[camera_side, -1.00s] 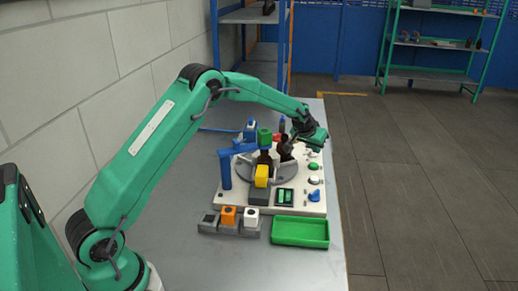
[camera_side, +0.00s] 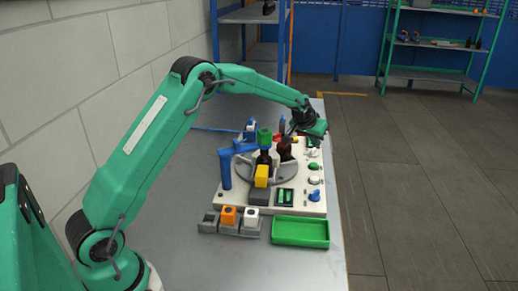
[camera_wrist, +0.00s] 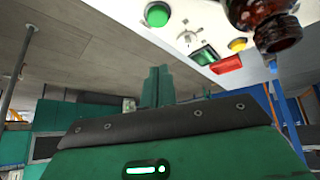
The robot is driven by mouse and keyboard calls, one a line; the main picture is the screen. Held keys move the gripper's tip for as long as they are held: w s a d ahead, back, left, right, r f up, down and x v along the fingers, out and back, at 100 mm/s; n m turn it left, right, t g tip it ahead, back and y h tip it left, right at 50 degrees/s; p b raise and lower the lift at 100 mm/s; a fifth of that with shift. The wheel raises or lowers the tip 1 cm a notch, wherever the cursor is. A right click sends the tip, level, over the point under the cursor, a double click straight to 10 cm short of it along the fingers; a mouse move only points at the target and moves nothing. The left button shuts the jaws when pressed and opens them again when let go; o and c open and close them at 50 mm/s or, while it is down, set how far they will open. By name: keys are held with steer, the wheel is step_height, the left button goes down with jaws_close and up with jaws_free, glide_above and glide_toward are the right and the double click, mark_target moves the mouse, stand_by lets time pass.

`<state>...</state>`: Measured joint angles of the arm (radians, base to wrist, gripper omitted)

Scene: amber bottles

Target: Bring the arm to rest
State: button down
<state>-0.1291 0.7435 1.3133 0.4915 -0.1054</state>
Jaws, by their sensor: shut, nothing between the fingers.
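My gripper (camera_side: 316,129) is above the right rear part of the white work panel (camera_side: 308,205). In the wrist view its green fingers (camera_wrist: 156,86) are together, with nothing between them. An amber bottle (camera_side: 285,149) stands on the grey round turntable (camera_side: 284,175), just left of and below my gripper. Another dark bottle (camera_side: 264,157) stands there under a green piece (camera_side: 264,137). An amber bottle (camera_wrist: 278,33) shows at the top right of the wrist view, apart from the fingers.
A blue post with an arm (camera_side: 226,168) stands left of the turntable. A yellow block (camera_side: 261,176), a green tray (camera_side: 300,232) and a grey holder with orange and white blocks (camera_side: 229,216) lie nearer. The panel has buttons (camera_side: 313,168). The table's left part is bare.

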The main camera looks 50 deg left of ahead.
steer(key=s+d+r+m, duration=0.1)
steer(key=s+d+r, duration=0.2)
steer(key=s+r, duration=0.6)
steer(key=s+d+r, duration=0.3)
steer(key=s+r, duration=0.3)
steer(key=s, duration=0.5)
steer(key=s+d+f+m, duration=0.1)
steer(key=s, duration=1.1)
steer(key=s+d+f+g, duration=0.1)
steer(key=s, duration=1.2)
steer(key=shift+d+m+h, duration=0.35)
steer(key=shift+m+h, duration=0.05)
